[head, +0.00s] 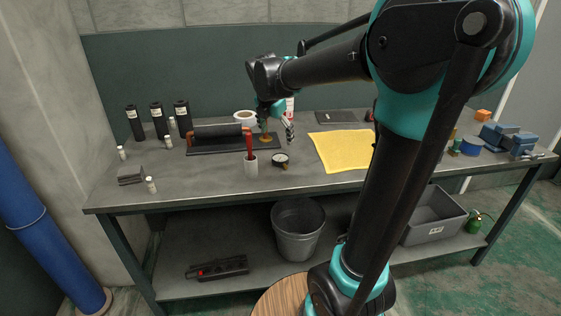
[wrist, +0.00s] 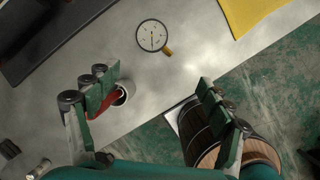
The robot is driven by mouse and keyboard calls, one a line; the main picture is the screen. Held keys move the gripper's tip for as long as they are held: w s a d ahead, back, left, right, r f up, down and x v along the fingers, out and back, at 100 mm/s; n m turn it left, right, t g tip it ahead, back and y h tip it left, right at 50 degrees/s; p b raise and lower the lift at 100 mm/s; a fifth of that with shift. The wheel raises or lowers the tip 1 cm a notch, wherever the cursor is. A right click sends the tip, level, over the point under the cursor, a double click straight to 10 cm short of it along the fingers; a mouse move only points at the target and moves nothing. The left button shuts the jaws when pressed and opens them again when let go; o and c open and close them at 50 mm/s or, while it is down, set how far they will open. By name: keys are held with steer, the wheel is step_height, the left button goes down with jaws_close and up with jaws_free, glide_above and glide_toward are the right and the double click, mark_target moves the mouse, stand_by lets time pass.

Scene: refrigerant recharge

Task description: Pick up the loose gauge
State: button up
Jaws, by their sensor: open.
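The loose gauge (head: 280,160) is a small round dial with a white face, dark rim and a brass stem. It lies on the grey workbench, right of a white cup. In the wrist view the gauge (wrist: 152,36) shows face up at the upper middle, ahead of and apart from my fingers. My gripper (head: 277,133) hangs above the bench, behind the gauge in the head view. In the wrist view my gripper (wrist: 152,92) has its two green-padded fingers spread wide with nothing between them.
A white cup (head: 251,168) with a red-handled tool stands close left of the gauge. A dark tray (head: 205,148) with a black cylinder lies behind left. A yellow cloth (head: 343,150) lies to the right. The bench's front edge (head: 230,202) is near; bare bench lies before the gauge.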

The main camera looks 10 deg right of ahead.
steer(key=w+a+r+n, duration=0.1)
steer(key=w+r+n, duration=0.1)
glide_toward(280, 157)
steer(key=shift+n, duration=0.4)
steer(key=x, duration=0.9)
steer(key=shift+s, duration=0.1)
steer(key=c, duration=1.3)
steer(key=shift+c, duration=0.2)
